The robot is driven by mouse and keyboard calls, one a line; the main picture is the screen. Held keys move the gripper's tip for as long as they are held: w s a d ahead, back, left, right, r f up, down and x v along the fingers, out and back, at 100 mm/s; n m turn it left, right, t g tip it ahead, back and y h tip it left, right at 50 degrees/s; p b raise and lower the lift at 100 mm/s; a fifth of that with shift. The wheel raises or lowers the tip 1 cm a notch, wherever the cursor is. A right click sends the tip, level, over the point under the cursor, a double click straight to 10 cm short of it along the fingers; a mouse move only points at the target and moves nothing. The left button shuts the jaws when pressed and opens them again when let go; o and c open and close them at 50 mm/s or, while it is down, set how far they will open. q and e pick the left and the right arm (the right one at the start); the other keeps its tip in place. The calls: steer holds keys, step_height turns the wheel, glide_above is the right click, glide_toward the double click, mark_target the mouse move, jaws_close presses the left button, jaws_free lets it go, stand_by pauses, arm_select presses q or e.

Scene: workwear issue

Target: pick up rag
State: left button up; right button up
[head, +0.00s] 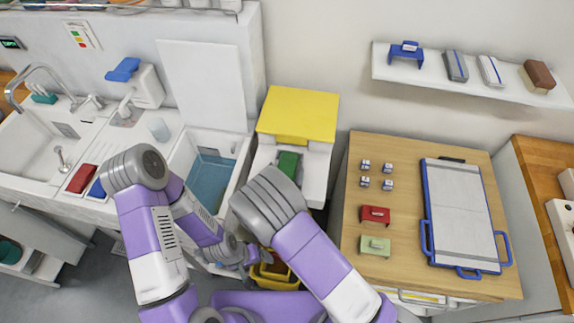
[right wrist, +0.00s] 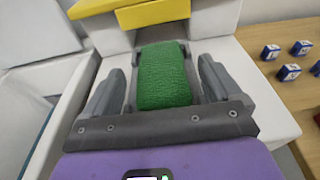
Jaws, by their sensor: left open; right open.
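A green textured rag (right wrist: 164,76) lies on a white surface below a yellow panel; in the head view it (head: 288,163) shows just beyond my right arm. In the right wrist view my right gripper (right wrist: 165,82) is open. Its two dark fingers stand on either side of the rag, with small gaps, and the near end of the rag is hidden by the gripper body. In the head view my right arm hides most of this gripper. My left gripper (head: 248,257) is low in the head view, open, near a yellow tub.
The yellow panel (head: 298,113) tops the white unit holding the rag. A basin (head: 236,147) is to its left. A wooden table (head: 405,180) to its right bears small blocks, a red and a light green item, and a blue-handled tray. The yellow tub (head: 283,284) stands below.

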steer(key=shift+w+d+f, duration=0.1)
steer(key=shift+w+d, duration=0.05)
steer(key=shift+w, duration=0.55)
steer(key=c, duration=1.1)
